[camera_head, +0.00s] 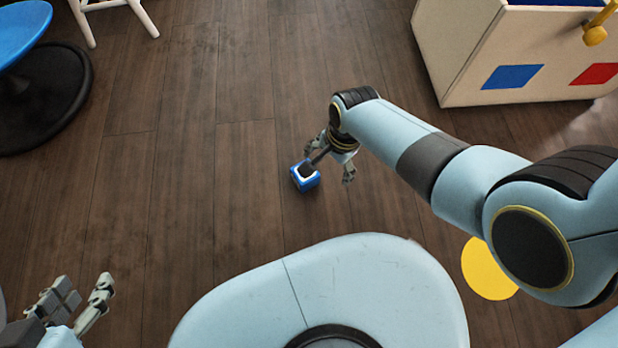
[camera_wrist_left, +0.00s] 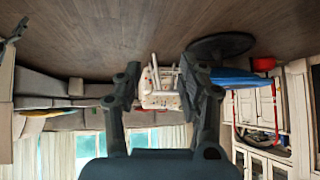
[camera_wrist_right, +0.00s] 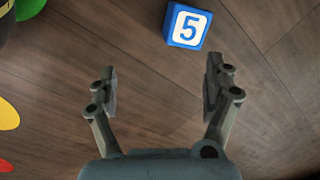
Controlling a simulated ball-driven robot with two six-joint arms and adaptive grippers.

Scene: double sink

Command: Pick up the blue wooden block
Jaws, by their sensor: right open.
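The blue wooden block (camera_head: 305,178) lies on the dark wood floor near the middle of the head view, a blue cube with a white face. In the right wrist view the block (camera_wrist_right: 187,26) shows a blue number 5 on white, beyond the fingertips and slightly right of centre between them. My right gripper (camera_head: 334,158) is open beside and above the block, with nothing between its fingers (camera_wrist_right: 160,88). Part of the block is overlapped by the right gripper in the head view. My left gripper (camera_head: 82,292) is open and empty at the lower left, far from the block.
A cream box (camera_head: 480,60) with blue and red squares stands at the upper right. A blue-topped stool (camera_head: 18,32) with a black round base and white chair legs (camera_head: 140,18) are at the upper left. A yellow disc (camera_head: 485,268) shows beside my arm. The floor around the block is clear.

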